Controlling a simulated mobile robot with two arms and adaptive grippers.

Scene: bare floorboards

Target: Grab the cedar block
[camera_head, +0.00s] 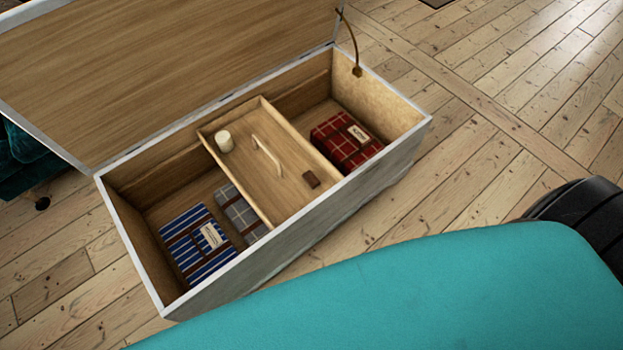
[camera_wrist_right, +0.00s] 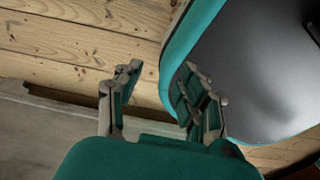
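A small dark brown block (camera_head: 311,179), which looks like the cedar block, lies in a wooden tray (camera_head: 207,132) inside an open chest. It sits at the tray's near right end, apart from the tray's handle. My right gripper (camera_wrist_right: 160,70) shows only in its wrist view. Its two fingers are spread with nothing between them. A grey edge, floorboards and teal parts of my body show around it. The block is not in the right wrist view. My left gripper is in neither view.
The chest (camera_head: 426,122) stands on floorboards with its lid (camera_head: 150,60) raised at the back. The tray also holds a cream cylinder (camera_head: 224,141). A blue striped bundle (camera_head: 200,243), a grey one (camera_head: 240,213) and a red plaid one (camera_head: 346,140) lie below.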

